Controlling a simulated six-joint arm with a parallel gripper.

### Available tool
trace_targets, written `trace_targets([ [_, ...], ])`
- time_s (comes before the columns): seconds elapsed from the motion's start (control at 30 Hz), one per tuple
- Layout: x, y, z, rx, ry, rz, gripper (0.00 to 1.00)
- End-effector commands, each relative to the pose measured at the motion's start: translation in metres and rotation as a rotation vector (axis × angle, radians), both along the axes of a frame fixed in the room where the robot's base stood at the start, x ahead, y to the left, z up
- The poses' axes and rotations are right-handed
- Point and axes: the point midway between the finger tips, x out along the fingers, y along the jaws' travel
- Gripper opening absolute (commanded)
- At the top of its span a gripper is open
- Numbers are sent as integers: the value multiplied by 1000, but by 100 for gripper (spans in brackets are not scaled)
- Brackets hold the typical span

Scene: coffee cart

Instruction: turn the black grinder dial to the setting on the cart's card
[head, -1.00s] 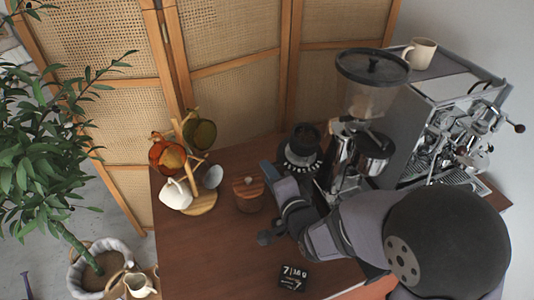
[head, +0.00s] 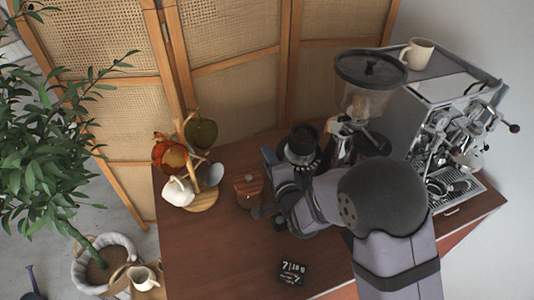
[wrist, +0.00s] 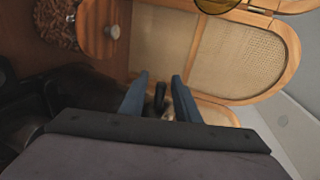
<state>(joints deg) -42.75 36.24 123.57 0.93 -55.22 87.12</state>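The black dial (head: 304,137) with a white-marked ring stands at the back of the cart, left of the grinder (head: 366,85). My gripper (head: 268,157) is beside it on its left; my wrist and arm cover part of the ring. In the wrist view my gripper's two blue fingers (wrist: 157,98) are spread apart. A thin black upright piece (wrist: 160,95) shows between them with gaps on both sides; I cannot tell whether it is part of the dial. The small black card (head: 292,273) lies at the cart's front; it seems to start with a 7, the rest is unclear.
A wooden lidded pot (head: 248,191) stands just left of my arm. A mug tree (head: 205,198) with coloured cups stands farther left. The espresso machine (head: 445,90) fills the right side. A woven screen (head: 230,105) closes off the back. The cart's front left is clear.

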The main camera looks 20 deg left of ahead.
Motion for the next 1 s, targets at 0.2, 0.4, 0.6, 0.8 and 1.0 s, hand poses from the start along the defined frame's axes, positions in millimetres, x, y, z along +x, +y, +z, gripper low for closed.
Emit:
trace_targets([
  [0.2,11,10,-3,-1,1,0,29],
  [0.4,14,12,-5,1,-1,0,29],
  [0.6,13,12,-5,0,0,0,27],
  [0.8,13,12,-5,0,0,0,0],
  [1.0,13,12,-5,-1,-2,6,0],
])
